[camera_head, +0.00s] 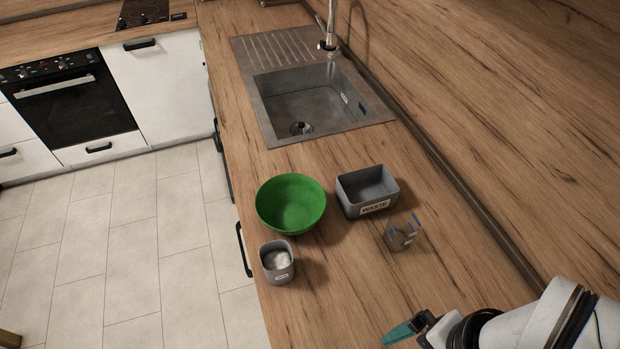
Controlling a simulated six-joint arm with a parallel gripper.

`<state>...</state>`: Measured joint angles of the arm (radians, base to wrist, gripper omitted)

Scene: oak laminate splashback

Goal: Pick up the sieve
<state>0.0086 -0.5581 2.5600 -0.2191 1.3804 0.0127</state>
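I cannot make out a clear sieve on the counter. A small see-through box-like vessel (402,233) with blue marks stands right of the middle; it is too small in view to tell whether it is the sieve. A green bowl (291,204) stands to its left, and I see no holes in it. My gripper (402,331) is at the bottom right, in front of these things and apart from them. Its teal fingertip points left. I see nothing held, and the gap between the fingers cannot be made out.
A grey box labelled waste (366,205) stands right of the bowl. A small grey cup (277,274) with white contents stands near the counter's left edge. The sink (310,95) and tap (330,30) lie behind. The wooden splashback (500,110) bounds the right. The front counter is clear.

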